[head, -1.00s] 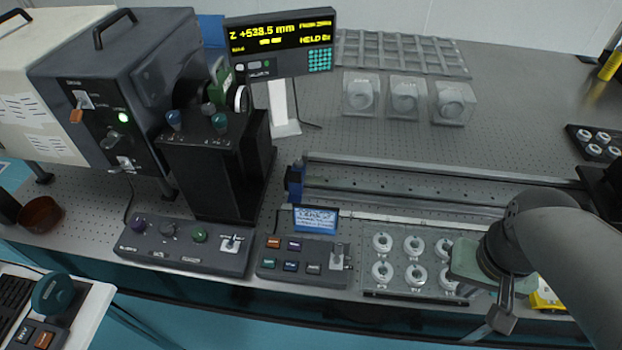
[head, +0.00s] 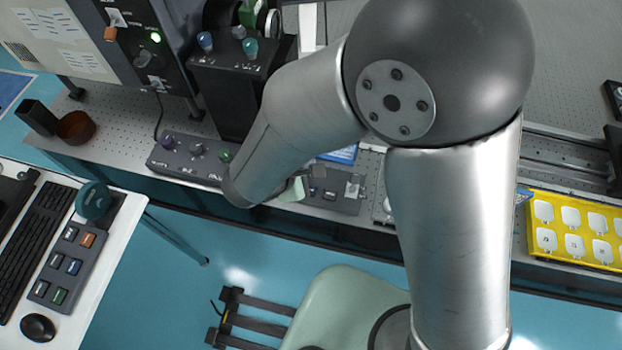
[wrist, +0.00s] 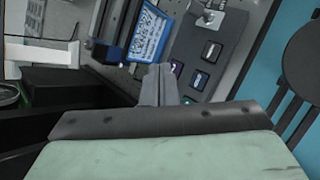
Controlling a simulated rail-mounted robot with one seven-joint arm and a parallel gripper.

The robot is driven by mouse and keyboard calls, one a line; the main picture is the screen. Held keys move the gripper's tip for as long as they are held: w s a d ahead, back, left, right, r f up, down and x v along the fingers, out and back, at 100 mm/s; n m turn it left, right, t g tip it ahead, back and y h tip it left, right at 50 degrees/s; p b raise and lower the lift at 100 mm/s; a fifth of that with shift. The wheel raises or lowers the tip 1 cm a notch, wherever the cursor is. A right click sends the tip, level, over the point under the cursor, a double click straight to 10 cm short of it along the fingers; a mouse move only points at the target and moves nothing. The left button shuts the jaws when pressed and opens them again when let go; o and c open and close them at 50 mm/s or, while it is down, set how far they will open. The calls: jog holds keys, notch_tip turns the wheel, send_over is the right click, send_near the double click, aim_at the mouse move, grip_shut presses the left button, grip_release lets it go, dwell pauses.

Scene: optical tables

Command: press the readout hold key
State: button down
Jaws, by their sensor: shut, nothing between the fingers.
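The dark key box (head: 345,203) is on the bench's front edge in the head view, partly covered by my arm. Labels are too small to read, so I cannot tell which is the hold key. My gripper (wrist: 158,85) is shut and empty, its fingertips over or beside the purple key; contact cannot be told. In the head view, my arm mostly hides it.
A blue label card (wrist: 150,36) stands behind the box. A toggle (wrist: 209,16) rises from the box. The knob box (head: 187,160) is to the left. A yellow tray (head: 575,228) lies right. A desk with keyboard (head: 35,225) is front left.

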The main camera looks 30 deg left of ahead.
jog(key=shift+s+a+f, duration=0.1)
jog(key=shift+s+a, duration=0.05)
jog(key=shift+a, duration=0.1)
notch_tip(320, 180, down, 8)
jog(key=b, duration=0.5)
jog(key=shift+r, duration=0.25)
jog(key=shift+f+b, duration=0.65)
jog(key=shift+b, duration=0.3)
jog(key=shift+f, duration=0.1)
dwell(1.0)
jog(key=shift+f+b, duration=0.35)
jog(key=shift+b, duration=0.35)
